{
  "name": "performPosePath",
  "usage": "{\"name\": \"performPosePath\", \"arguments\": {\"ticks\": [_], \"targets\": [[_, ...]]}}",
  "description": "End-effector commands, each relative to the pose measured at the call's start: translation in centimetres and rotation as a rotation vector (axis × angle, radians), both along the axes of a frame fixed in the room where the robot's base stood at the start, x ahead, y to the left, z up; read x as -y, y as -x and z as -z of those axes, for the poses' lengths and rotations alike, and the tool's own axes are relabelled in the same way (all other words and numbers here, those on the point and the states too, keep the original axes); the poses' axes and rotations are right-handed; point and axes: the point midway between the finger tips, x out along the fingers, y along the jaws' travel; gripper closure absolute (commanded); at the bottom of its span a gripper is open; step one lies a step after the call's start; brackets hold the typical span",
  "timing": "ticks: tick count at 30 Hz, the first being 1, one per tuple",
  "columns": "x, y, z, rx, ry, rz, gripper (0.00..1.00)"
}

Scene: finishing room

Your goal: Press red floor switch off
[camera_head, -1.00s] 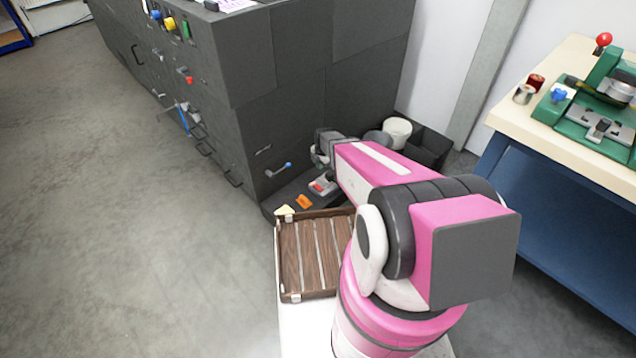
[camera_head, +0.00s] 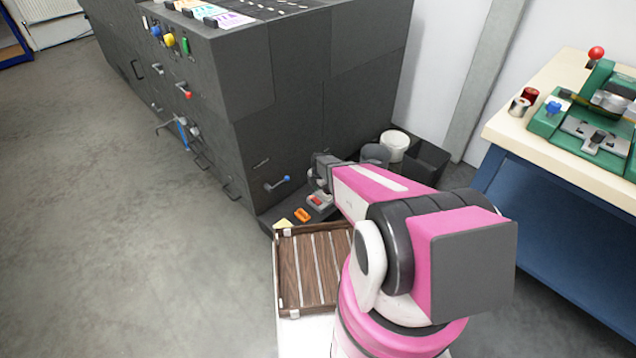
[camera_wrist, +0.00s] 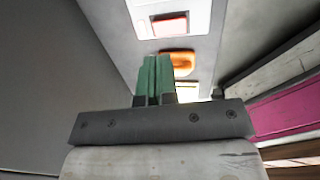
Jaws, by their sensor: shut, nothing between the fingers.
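The red floor switch (camera_head: 319,201) has a red rocker in a pale housing. It sits on the dark ledge at the foot of the grey cabinet, and it also shows at the top of the wrist view (camera_wrist: 170,26). My gripper (camera_wrist: 155,62) has its green fingers together, with nothing between them. In the wrist view the fingertips appear just below the switch, beside an orange piece. In the head view my wrist is above and close to the switch, and the fingertips are hard to make out. I cannot tell whether they touch anything.
An orange piece (camera_head: 302,215) and a yellow piece (camera_head: 283,225) lie in line with the switch. The tall grey cabinet (camera_head: 290,90) rises beside it. A slatted wooden tray (camera_head: 283,270) is in front. A white bucket (camera_head: 394,146) stands behind my arm. Open floor lies left.

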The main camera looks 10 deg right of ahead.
Motion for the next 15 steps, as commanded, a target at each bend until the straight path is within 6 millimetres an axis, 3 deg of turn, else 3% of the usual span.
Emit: {"name": "performPosePath", "arguments": {"ticks": [6, 15], "targets": [[-0.3, -0.6, 4.2, -0.001, 0.0, 0.0, 1.0], [-0.5, -0.7, 7.0, 0.0, 0.0, 0.0, 1.0]]}}
